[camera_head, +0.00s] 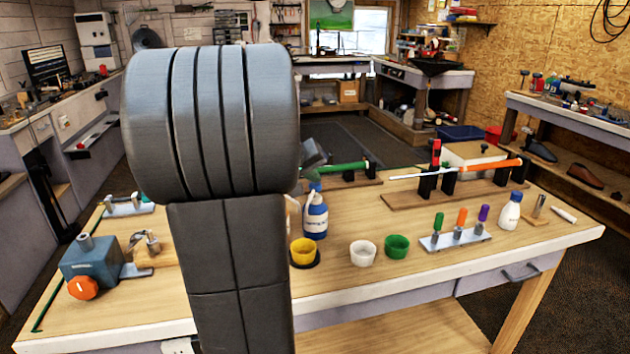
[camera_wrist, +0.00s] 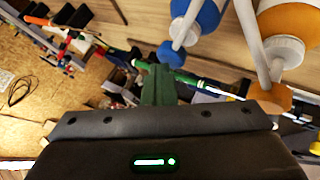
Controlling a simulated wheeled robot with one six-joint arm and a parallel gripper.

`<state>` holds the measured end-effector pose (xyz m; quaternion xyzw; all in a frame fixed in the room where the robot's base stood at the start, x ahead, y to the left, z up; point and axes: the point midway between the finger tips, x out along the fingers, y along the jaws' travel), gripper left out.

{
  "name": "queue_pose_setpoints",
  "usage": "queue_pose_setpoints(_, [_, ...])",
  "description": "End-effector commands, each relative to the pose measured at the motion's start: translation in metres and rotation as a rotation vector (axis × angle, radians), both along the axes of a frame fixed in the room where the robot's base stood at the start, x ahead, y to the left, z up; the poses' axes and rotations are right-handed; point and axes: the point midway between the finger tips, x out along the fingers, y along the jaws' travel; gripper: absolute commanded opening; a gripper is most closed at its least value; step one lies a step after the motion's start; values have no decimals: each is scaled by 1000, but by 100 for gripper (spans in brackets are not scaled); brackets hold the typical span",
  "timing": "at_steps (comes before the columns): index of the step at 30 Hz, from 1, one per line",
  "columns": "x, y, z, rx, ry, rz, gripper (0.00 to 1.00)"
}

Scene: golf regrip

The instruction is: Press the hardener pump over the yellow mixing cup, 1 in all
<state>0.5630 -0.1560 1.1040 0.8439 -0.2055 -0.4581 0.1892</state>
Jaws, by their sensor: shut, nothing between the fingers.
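The yellow mixing cup (camera_head: 303,252) stands upright on a dark round base near the front of the bench. A blue pump bottle (camera_head: 315,215) stands just behind it. The wrist view shows the blue bottle (camera_wrist: 208,14) and an orange bottle (camera_wrist: 290,22) upside down in the picture. They have a blue pump head (camera_wrist: 171,53) and an orange pump head (camera_wrist: 270,98), with white spouts. The orange bottle is hidden behind my arm in the head view. Which holds hardener is not readable. My gripper (camera_wrist: 158,72) is shut and empty, left of the orange head in the wrist view.
A white cup (camera_head: 362,253) and a green cup (camera_head: 397,247) stand right of the yellow cup. A rack of coloured grips (camera_head: 455,238) and a white bottle (camera_head: 510,212) stand further right. A club (camera_head: 455,169) rests in holders behind. My arm covers the bench's centre left.

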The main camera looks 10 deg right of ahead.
Motion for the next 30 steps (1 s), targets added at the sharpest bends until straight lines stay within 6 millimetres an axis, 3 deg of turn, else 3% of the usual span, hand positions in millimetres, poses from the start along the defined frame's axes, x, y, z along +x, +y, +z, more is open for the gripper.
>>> queue_pose_setpoints(10, [-1, 0, -2, 1, 6, -2, 0])
queue_pose_setpoints(24, [0, 0, 24, 2, 4, -2, 0])
queue_pose_setpoints(30, [0, 0, 25, 1, 3, -1, 0])
